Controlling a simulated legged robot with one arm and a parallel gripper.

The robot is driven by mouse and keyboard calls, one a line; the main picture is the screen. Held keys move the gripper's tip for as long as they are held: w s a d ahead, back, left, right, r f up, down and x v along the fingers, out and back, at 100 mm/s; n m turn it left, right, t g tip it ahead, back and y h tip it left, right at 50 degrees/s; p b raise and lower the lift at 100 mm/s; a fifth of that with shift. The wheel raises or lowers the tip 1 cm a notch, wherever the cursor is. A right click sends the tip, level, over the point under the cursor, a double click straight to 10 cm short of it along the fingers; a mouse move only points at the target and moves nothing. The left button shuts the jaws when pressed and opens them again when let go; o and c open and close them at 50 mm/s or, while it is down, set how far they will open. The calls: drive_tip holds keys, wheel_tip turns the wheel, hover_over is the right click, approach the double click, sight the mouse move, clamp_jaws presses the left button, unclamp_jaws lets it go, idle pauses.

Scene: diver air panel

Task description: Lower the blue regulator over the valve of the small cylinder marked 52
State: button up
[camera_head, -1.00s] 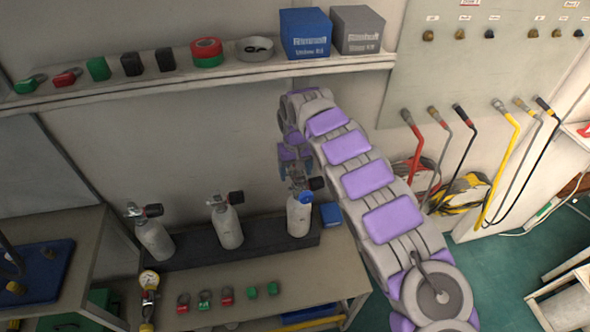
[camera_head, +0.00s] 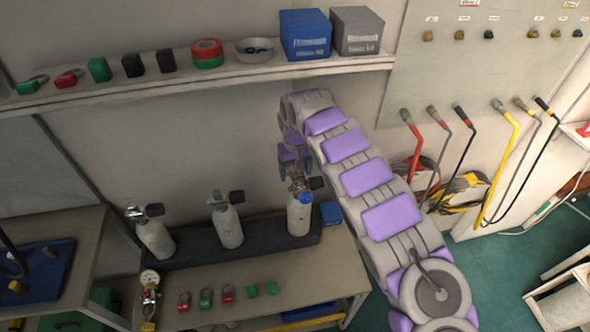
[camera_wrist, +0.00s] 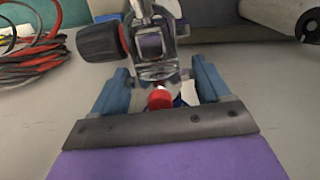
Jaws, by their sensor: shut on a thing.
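The blue regulator (camera_head: 301,188) is at the top of the right-hand small cylinder (camera_head: 299,216), by its black valve knob (camera_head: 315,183). My gripper (camera_head: 296,168) is shut on the regulator above that cylinder. In the wrist view, my gripper's blue fingers (camera_wrist: 162,88) flank a metal yoke (camera_wrist: 155,62) and a red knob (camera_wrist: 160,98). A black knob (camera_wrist: 103,42) shows left of the yoke. I cannot tell whether the yoke is around the valve or just above it. The number 52 is not readable on any cylinder.
Two more small cylinders, the middle one (camera_head: 227,226) and the left one (camera_head: 154,238), stand in the same dark rack (camera_head: 262,234). Several coloured tags lie on the bench (camera_head: 300,270). A shelf (camera_head: 230,72) runs above.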

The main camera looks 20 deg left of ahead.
drive_tip(key=shift+f, duration=0.3)
drive_tip(key=o, duration=1.5)
wheel_tip(320, 180, up, 4)
drive_tip(key=shift+w+a+f+p, duration=0.1)
drive_tip(key=shift+f+p, duration=0.05)
drive_tip(key=shift+p, duration=0.55)
drive_tip(key=shift+s+d+f, duration=0.1)
drive_tip(key=shift+s+d, duration=0.15)
drive_tip(key=shift+s, duration=0.2)
drive_tip(key=shift+s+d+r+p, duration=0.25)
drive_tip(key=shift+s+d, duration=1.1)
drive_tip(key=shift+s, duration=0.8)
drive_tip(key=shift+s+d+r+p, duration=0.25)
drive_tip(key=shift+s+d, duration=1.05)
drive_tip(key=shift+s, duration=0.85)
drive_tip(key=shift+s+d+r+p, duration=0.15)
drive_tip(key=shift+s+d+p, duration=0.15)
drive_tip(key=shift+s+d, duration=1.45)
drive_tip(key=shift+s+a, duration=0.4)
